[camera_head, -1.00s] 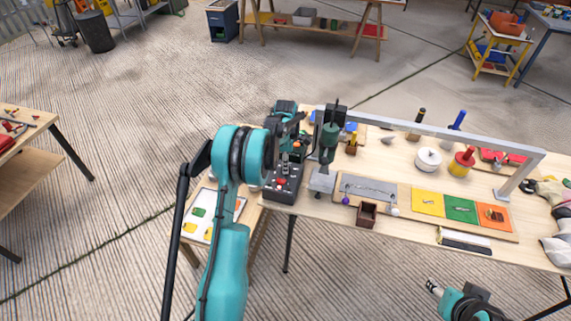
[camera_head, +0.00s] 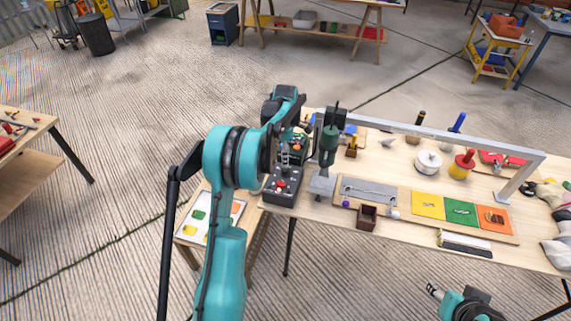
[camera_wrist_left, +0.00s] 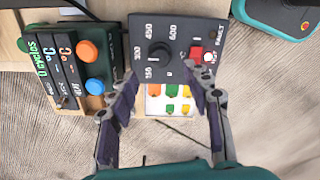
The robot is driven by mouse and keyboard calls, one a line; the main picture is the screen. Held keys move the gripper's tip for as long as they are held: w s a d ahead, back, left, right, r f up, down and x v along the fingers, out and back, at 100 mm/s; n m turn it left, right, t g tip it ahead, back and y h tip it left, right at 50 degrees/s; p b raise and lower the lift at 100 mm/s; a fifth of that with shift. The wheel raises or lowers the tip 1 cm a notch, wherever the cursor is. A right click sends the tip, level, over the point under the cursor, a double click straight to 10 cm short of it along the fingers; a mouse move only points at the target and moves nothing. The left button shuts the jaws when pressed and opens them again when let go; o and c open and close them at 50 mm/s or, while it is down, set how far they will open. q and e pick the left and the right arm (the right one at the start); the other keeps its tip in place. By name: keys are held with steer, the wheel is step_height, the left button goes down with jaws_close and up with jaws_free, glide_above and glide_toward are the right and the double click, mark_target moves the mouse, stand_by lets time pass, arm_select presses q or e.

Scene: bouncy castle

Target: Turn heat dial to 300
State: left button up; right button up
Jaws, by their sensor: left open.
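The heat dial (camera_wrist_left: 159,53) is a round black knob on a dark grey control box (camera_wrist_left: 178,38). Numbers 150, 300, 450 and 600 are printed around it, with 300 on its left in the left wrist view. Its pointer is too small to read. The box also shows in the head view (camera_head: 283,187), at the table's left end. My left gripper (camera_wrist_left: 162,86) is open and empty, its fingertips below and to either side of the dial, apparently apart from it. In the head view it is partly hidden near the box. My right gripper (camera_head: 433,288) is low at the bottom right, away from the table's objects.
A red button (camera_wrist_left: 208,57) sits right of the dial. A green box (camera_wrist_left: 80,62) with orange and blue buttons stands close on the left. A green press-like tool (camera_head: 330,135) and a grey frame (camera_head: 440,132) stand beside the control box.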

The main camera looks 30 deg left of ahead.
mark_target(286, 170)
arm_select(q)
steer(key=shift+r, duration=2.75)
steer(key=s+d+r+m+t, duration=0.3)
steer(key=s+d+r+m, duration=0.7)
steer(key=s+d+m, duration=0.15)
steer(key=s+d+f+m+t, duration=0.2)
steer(key=s+d+m, duration=0.2)
steer(key=s+m, duration=0.2)
steer(key=s+d+f+m+t, duration=0.2)
steer(key=s+d+m, duration=0.3)
steer(key=s, duration=0.6)
steer(key=shift+s+d+f+m, duration=0.2)
steer(key=shift+f+m, duration=0.1)
steer(key=shift+m, duration=0.35)
